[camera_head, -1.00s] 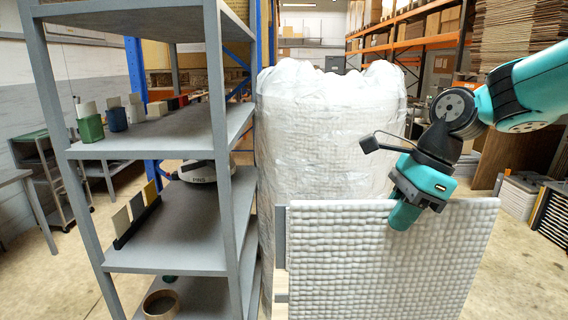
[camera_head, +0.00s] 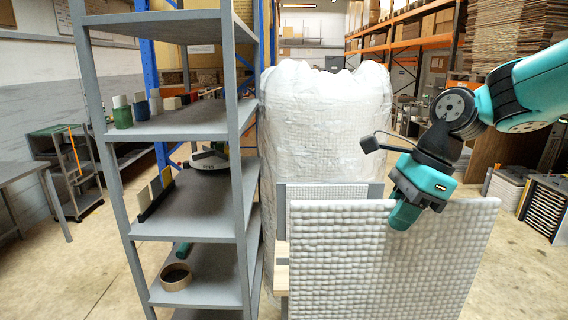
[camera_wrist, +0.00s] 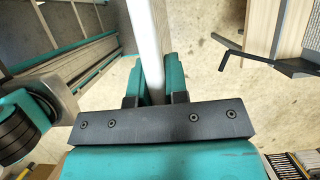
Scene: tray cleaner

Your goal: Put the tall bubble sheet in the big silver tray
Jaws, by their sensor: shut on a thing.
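The tall bubble sheet (camera_head: 385,262) is a white, quilted upright panel in the lower middle of the head view. My gripper (camera_head: 403,212) is shut on its top edge, right of the middle, and the sheet hangs below it. In the wrist view the sheet (camera_wrist: 147,45) shows edge-on as a white strip between the fingers of my gripper (camera_wrist: 157,82). Its lower edge is out of view. I cannot make out the big silver tray with certainty; a grey-edged upright frame (camera_head: 376,190) with white bubbly material inside stands partly hidden behind the sheet.
A grey metal shelf unit (camera_head: 240,190) stands close on the left, with small bottles, panels and a tape roll (camera_head: 176,277). A large plastic-wrapped bundle (camera_head: 325,125) stands behind the sheet. Stacked trays (camera_head: 545,207) stand at the right. Concrete floor (camera_head: 40,262) is open at the left.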

